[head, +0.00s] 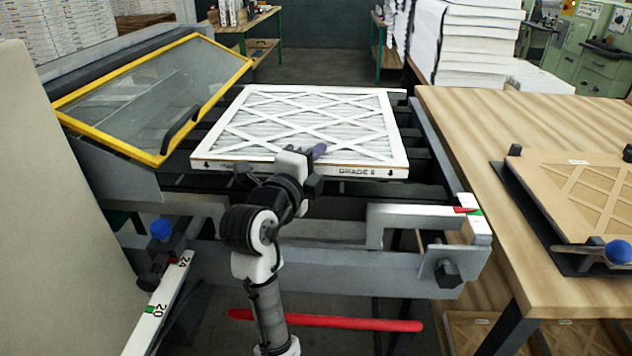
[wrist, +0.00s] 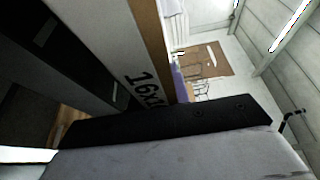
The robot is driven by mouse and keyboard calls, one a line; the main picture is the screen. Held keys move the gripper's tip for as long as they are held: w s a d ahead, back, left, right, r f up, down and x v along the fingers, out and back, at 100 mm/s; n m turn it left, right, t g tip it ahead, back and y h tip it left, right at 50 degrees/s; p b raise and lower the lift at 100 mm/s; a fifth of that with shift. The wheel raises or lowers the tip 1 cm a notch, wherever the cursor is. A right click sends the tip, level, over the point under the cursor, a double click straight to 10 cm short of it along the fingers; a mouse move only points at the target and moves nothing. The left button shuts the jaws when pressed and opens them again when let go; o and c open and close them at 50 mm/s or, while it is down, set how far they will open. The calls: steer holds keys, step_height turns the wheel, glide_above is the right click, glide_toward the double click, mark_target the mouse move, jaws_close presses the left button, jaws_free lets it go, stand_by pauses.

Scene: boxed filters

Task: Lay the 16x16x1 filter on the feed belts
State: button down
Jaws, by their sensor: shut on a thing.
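The filter (head: 362,165) has a white frame and a white lattice over pleats, with "GRADE 8" on its near edge. It is roughly level over the dark feed belts (head: 424,165); I cannot tell whether it touches them. My gripper (head: 304,160) is shut on the middle of its near edge. In the wrist view the filter's edge (wrist: 135,60) shows part of a "16x1" print, beside a black finger of my gripper (wrist: 170,118). The filter hides most of the belts, and the far finger's contact is hidden.
A yellow-framed clear guard (head: 150,95) stands tilted up at the left. A grey rail with a bracket (head: 415,215) and a red bar (head: 325,321) lie in front. A wooden table (head: 520,125) with a brown panel (head: 580,190) stands at the right.

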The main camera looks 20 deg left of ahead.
step_height(320, 180, down, 6)
steer(key=shift+r, duration=0.1)
stand_by(0.4)
steer(key=shift+f+b, duration=0.65)
steer(key=shift+b, duration=0.1)
steer(key=c, duration=1.6)
jaws_free()
